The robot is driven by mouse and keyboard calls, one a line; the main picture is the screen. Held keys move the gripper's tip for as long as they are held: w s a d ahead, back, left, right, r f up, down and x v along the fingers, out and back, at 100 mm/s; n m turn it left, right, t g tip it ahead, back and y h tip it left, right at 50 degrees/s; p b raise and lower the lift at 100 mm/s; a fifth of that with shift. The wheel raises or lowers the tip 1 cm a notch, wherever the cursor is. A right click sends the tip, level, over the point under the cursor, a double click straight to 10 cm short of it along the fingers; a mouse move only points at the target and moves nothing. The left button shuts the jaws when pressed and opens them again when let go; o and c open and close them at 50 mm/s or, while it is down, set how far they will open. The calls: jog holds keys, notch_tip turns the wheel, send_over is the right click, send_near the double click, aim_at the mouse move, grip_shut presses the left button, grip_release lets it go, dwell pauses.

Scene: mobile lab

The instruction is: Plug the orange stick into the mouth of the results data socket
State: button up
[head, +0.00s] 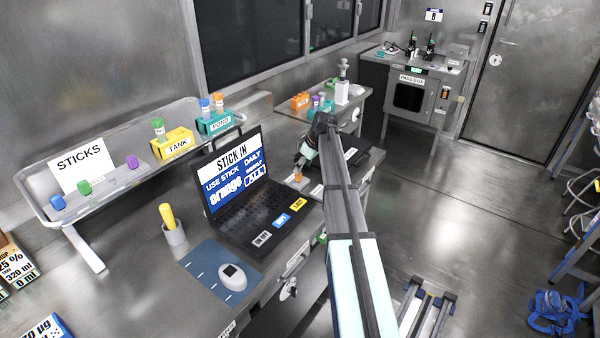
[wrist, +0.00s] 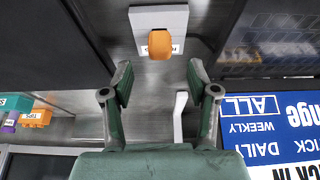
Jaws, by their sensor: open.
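The orange stick (wrist: 160,44) shows as a rounded orange end at a pale grey block (wrist: 142,18) with a white label, at the top of the wrist view. I cannot read that label, and how deep the stick sits is hidden. In the head view the orange stick (head: 298,175) stands just right of the laptop, below my gripper (head: 304,156). In the wrist view my gripper (wrist: 160,88) is open, its green fingers apart with nothing between them. The stick is beyond the fingertips, apart from them.
The laptop (head: 265,208) stands open; its screen reads "STICK IN" and "Orange". A tray (head: 110,212) with a "STICKS" sign holds blue, green and purple sticks at the left. Yellow and teal tube racks (head: 215,126) stand behind the laptop.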

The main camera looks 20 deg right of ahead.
jog(key=v, duration=0.6)
dwell(0.3)
